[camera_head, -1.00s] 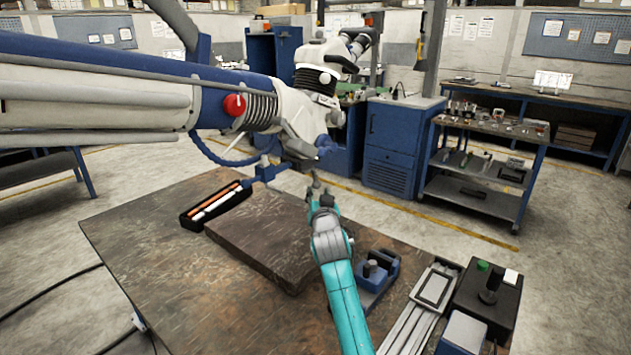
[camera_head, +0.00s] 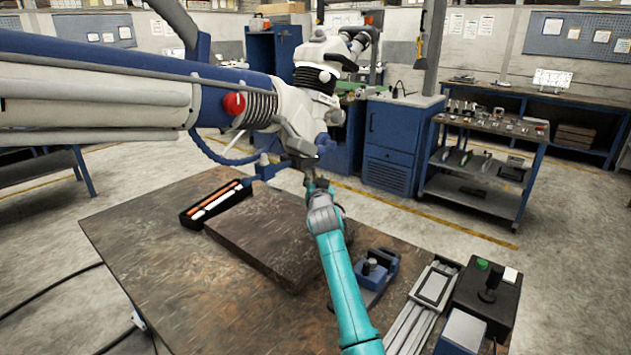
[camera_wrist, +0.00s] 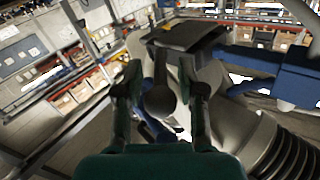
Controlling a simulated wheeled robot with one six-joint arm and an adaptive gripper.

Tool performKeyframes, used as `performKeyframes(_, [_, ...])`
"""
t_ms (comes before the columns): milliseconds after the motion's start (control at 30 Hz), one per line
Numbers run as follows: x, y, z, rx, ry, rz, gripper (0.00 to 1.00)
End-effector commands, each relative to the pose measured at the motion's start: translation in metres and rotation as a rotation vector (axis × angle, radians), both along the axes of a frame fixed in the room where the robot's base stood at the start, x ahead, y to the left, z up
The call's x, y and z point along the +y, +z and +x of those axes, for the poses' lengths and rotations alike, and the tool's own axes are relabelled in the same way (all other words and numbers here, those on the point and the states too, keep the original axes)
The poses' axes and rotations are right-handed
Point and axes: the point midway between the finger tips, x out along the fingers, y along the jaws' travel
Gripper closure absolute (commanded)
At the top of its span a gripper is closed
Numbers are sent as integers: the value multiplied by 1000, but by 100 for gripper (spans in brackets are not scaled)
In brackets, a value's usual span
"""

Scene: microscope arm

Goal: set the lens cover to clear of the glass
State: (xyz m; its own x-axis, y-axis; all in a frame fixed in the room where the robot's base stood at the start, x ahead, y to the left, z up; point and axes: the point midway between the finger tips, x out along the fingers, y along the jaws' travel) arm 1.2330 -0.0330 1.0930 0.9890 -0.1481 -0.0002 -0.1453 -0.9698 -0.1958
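The microscope arm's head (camera_head: 318,75) hangs over the workbench, with its grey lower end close above my gripper (camera_head: 318,186). In the wrist view, a dark flat plate (camera_wrist: 188,36), which looks like the lens cover, sits under the head at the top. A dark stem with a round knob (camera_wrist: 160,102) comes from it towards me. The two fingers of my gripper (camera_wrist: 159,100) are open on either side of the knob, with a gap visible on each side. The glass itself is hidden, so I cannot tell the cover's exact position against it.
A brown slab (camera_head: 265,235) lies on the workbench (camera_head: 150,270), beside a black tray (camera_head: 213,203) of rods. A blue fixture (camera_head: 377,272) and a black control box (camera_head: 487,290) stand at the right. The microscope's thick white arm (camera_head: 95,95) crosses the upper left.

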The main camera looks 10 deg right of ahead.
Motion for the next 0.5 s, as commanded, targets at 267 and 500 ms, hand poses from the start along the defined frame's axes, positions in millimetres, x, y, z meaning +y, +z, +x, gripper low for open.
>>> performKeyframes(267, [0,0,0,0,0,0,100])
performKeyframes(500, [0,0,0,1,0,0,100])
